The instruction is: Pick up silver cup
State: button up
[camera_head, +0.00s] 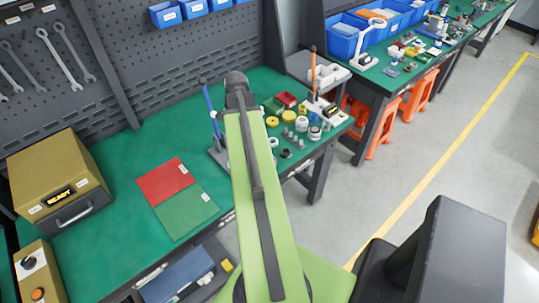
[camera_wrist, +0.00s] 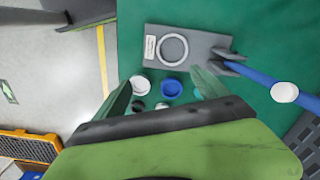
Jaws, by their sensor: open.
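In the wrist view a pale white or silver round cup (camera_wrist: 140,85) stands on the green bench top, beside a blue cup (camera_wrist: 172,88). Small dark and pale round parts sit just below them, partly hidden by my gripper. My gripper (camera_wrist: 164,90) is open and empty, with its two fingers on either side of these cups; I cannot tell its height above them. In the head view several small grey or silver parts (camera_head: 301,124) stand on the bench right of my arm; which one is the silver cup is unclear. My gripper is hidden there.
A grey plate with a white ring (camera_wrist: 160,47) and a blue lever (camera_wrist: 262,82) lie beyond the cups. Yellow round parts (camera_head: 272,122) and a red bin (camera_head: 287,99) stand nearby.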

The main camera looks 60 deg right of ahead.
jog(key=s+d+r+m+p, duration=0.15)
jog(key=s+d+m, duration=0.25)
jog(key=s+d, duration=0.4)
jog(key=f+b, duration=1.1)
jog(key=b, duration=0.2)
jog(key=shift+a+f, duration=0.3)
jog(key=shift+f, duration=0.1)
jog(key=shift+r, duration=0.1)
jog(key=f+b, duration=0.5)
jog(key=shift+w+a+f, duration=0.2)
jog(key=shift+w, duration=0.05)
jog(key=shift+r, duration=0.2)
jog(key=c, duration=1.6)
jog(key=shift+r, duration=0.1)
